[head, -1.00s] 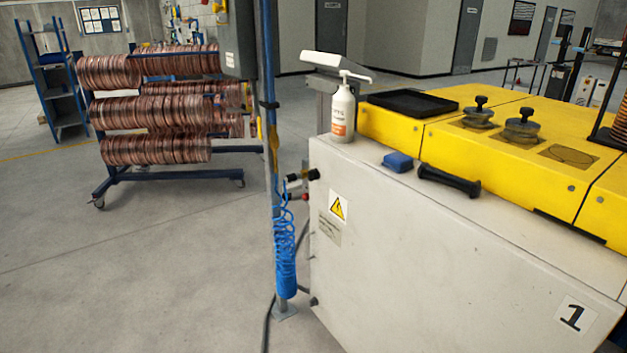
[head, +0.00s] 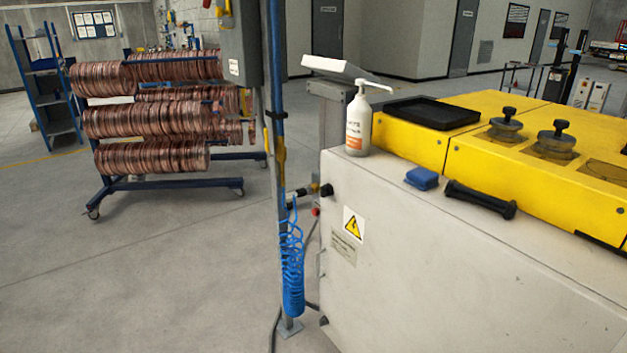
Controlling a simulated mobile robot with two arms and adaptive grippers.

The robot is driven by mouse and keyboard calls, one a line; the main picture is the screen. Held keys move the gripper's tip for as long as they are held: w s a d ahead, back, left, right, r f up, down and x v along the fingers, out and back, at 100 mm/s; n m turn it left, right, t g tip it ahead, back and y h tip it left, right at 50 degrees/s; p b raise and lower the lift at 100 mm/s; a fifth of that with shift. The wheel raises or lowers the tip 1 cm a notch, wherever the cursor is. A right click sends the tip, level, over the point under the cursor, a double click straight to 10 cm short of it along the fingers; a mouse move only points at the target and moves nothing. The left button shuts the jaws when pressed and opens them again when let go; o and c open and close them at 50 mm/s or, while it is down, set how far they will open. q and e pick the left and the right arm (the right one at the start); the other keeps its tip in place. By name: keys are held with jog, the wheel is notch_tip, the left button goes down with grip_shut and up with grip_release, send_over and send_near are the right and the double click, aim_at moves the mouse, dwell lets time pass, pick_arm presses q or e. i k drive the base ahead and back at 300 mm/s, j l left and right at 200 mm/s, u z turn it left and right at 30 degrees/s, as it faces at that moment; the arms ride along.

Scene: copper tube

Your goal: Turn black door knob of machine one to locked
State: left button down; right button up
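Machine one is a pale grey cabinet (head: 440,270) with a yellow top section (head: 520,150), filling the right half of the head view. A small black knob (head: 327,190) sticks out at the cabinet's upper left edge, beside the blue post. A smaller dark knob or fitting (head: 323,320) shows low on the same edge. I cannot tell the locked or unlocked position of either. A handle (head: 321,263) sits on that side between them. Neither of my grippers is in view.
A blue post (head: 279,200) with a coiled blue hose (head: 292,270) stands close to the cabinet's left side. A copper coil rack (head: 150,185) stands behind. The left floor is clear.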

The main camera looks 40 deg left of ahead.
aim_at(327, 189)
jog(key=i+j+z, duration=0.15)
jog(key=j, duration=0.8)
jog(key=i+j+z, duration=0.15)
jog(key=j, duration=0.8)
jog(key=j+z, duration=0.15)
jog(key=j, duration=0.8)
